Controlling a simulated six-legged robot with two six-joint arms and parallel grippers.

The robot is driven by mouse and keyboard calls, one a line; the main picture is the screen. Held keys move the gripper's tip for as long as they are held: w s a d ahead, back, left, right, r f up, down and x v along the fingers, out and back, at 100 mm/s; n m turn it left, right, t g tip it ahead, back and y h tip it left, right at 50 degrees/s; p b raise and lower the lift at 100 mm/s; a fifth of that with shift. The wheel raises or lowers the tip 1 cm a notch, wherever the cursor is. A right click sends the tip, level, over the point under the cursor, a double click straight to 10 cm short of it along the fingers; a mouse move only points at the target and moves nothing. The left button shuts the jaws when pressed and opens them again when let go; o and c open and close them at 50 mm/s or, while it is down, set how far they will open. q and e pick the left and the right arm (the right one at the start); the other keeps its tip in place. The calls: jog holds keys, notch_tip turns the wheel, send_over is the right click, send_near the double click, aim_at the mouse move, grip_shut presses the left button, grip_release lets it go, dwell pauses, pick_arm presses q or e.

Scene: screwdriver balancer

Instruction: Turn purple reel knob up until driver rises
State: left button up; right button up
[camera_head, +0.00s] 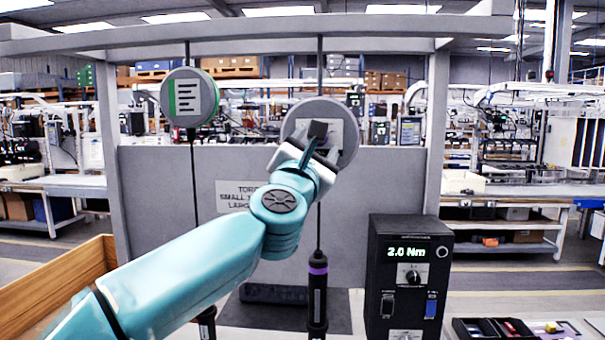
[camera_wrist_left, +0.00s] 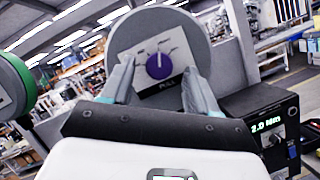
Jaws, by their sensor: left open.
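The purple reel knob (camera_wrist_left: 159,66) sits on a pale dial plate on the round grey reel (camera_wrist_left: 205,30). The same reel (camera_head: 350,118) hangs from the overhead beam in the head view, where my arm mostly hides the knob. My left gripper (camera_head: 318,138) reaches up in front of the reel. In the left wrist view its fingers (camera_wrist_left: 158,80) are open, one on each side of the knob; whether they touch it I cannot tell. The driver with a purple band (camera_head: 317,290) hangs upright on a cable below this reel. My right gripper is in neither view.
A green-rimmed reel (camera_head: 190,97) hangs to the left with its own cable and driver (camera_head: 206,324). A black controller box (camera_head: 408,280) reading 2.0 Nm stands at right. A wooden crate (camera_head: 62,280) is at lower left, and a bit tray (camera_head: 490,329) at lower right.

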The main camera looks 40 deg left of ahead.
pick_arm(q)
jog(key=b+v, duration=0.4)
jog(key=v, duration=1)
jog(key=shift+s, duration=0.4)
jog(key=shift+f, duration=0.1)
